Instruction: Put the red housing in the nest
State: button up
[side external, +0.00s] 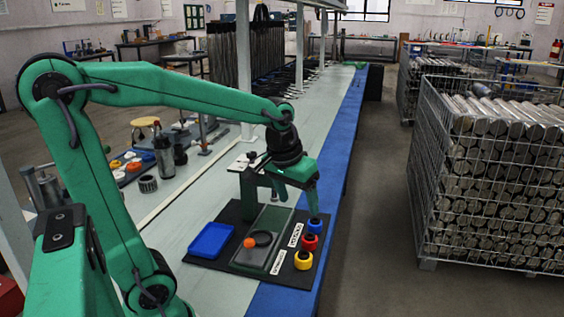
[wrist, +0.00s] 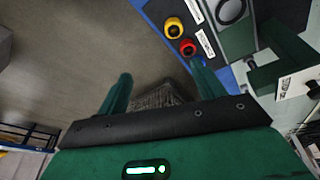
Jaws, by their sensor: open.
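The red housing (side external: 309,241) stands on the black mat between the blue housing (side external: 314,226) and the yellow housing (side external: 303,260). In the wrist view the red housing (wrist: 188,47) shows near the right finger, outside the jaws, with the yellow housing (wrist: 173,28) beside it. The dark round ring on the grey plate, apparently the nest (side external: 262,238), lies left of the housings; it also shows in the wrist view (wrist: 231,10). My gripper (side external: 297,204) is open and empty, above the far end of the housing row.
An orange knob (side external: 249,243) stands beside the ring. A blue tray (side external: 211,240) lies left of the plate. White labels (side external: 295,234) lie beside the housings. A dark green frame (side external: 252,185) stands behind the plate. A wire cage of metal cylinders (side external: 490,180) stands off the bench at right.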

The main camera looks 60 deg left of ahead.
jog(key=w+a+f+n+g, duration=0.2)
jog(key=w+a+f+n, duration=0.1)
jog(key=w+a+f, duration=0.35)
jog(key=n+g, duration=0.1)
jog(key=n, duration=0.1)
send_over(310, 236)
notch_tip(310, 236, down, 6)
jog(key=shift+s+a+f, duration=0.1)
jog(key=shift+a+f, duration=0.05)
jog(key=shift+f, duration=1.4)
jog(key=shift+f, duration=2.6)
jog(key=c, duration=1.1)
